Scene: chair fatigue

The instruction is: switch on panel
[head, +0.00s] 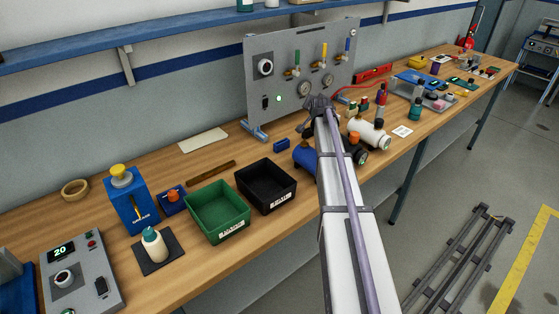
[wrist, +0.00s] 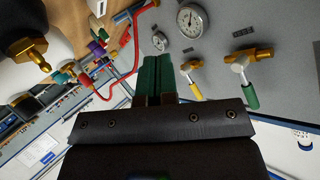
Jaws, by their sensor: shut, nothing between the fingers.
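The grey upright panel (head: 300,62) stands at the back of the workbench in the head view. Three valves have green, yellow and blue handles, with round gauges below. My gripper (head: 318,102) is in front of the panel's lower right part. In the wrist view my gripper (wrist: 156,62) is shut and empty, near two gauges (wrist: 190,19) and the yellow (wrist: 195,88) and green (wrist: 250,95) valve handles. The switch is not visible there.
A blue cylinder (head: 305,157) and a white cylinder (head: 368,132) lie near my arm. Black (head: 266,204) and green (head: 219,235) bins stand at the bench's front. A control box (head: 82,280) reading 20 is at lower left. A shelf (head: 150,45) runs above.

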